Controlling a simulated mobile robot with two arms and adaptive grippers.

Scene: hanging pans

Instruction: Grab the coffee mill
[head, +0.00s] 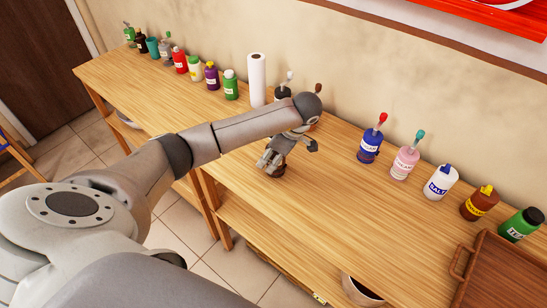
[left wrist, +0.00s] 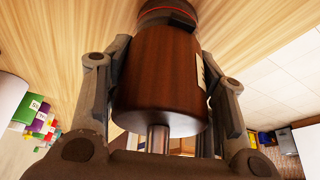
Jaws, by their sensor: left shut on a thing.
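The coffee mill (head: 277,171) is a dark brown wooden cylinder on the table, mostly hidden behind my left gripper (head: 271,158) in the head view. In the left wrist view the mill (left wrist: 162,80) fills the middle, with a metal stem at its near end, a dark band with a red line at its far end and a pale label at its right. The fingers of my left gripper (left wrist: 162,88) are on both sides of it, shut on it. I cannot tell whether the mill touches the table. My right gripper is not in view.
A row of bottles and a paper roll (head: 257,80) stand along the wall at the left. A blue bottle (head: 369,147), a pink bottle (head: 404,163) and others stand at the right. A wooden tray (head: 490,275) lies at the lower right. The table's middle right is clear.

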